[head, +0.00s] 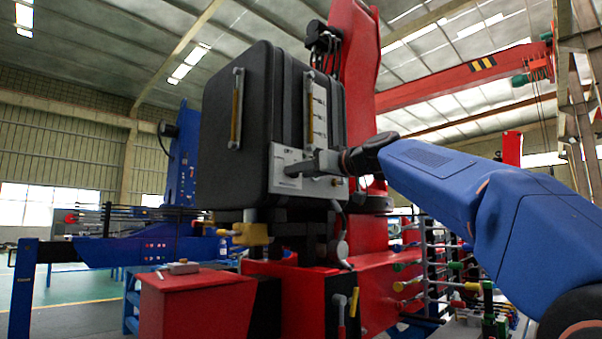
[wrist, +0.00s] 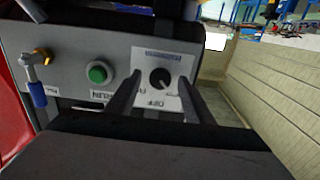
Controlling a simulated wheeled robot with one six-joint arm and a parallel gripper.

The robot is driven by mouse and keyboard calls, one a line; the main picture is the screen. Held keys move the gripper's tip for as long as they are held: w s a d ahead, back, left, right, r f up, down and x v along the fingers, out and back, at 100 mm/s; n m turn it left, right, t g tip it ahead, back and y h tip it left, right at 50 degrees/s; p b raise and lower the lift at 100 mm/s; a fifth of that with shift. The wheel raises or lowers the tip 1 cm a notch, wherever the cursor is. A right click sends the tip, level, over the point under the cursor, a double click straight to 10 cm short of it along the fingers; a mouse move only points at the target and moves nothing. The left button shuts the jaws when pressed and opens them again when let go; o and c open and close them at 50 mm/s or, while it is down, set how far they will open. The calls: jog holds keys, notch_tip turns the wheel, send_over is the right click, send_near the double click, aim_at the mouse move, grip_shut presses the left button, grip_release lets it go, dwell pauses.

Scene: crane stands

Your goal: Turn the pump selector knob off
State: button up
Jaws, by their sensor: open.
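The pump selector knob (wrist: 160,78) is a small round black knob on a white label plate (wrist: 147,55) in the wrist view. Lettering that looks like OFF stands below it; I cannot tell for sure where the knob points. My gripper (wrist: 160,77) is open, with one dark finger on each side of the knob and nothing held. I cannot tell whether the fingers touch the panel. In the head view my gripper (head: 296,168) is at the grey control panel (head: 284,183) low on the black cabinet, and hides the knob.
A green button (wrist: 97,73) and a brass valve with a blue handle (wrist: 38,88) are left of the knob. The black cabinet (head: 262,110) stands on red machinery. A red box (head: 195,300) is at lower left. A rack with several coloured handles (head: 440,270) is below my arm.

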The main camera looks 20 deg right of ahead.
jog(key=shift+w+a, duration=0.2)
jog(key=shift+w, duration=0.1)
jog(key=shift+c, duration=0.2)
jog(key=c, duration=1)
jog(key=m, duration=0.8)
jog(key=shift+m, duration=0.5)
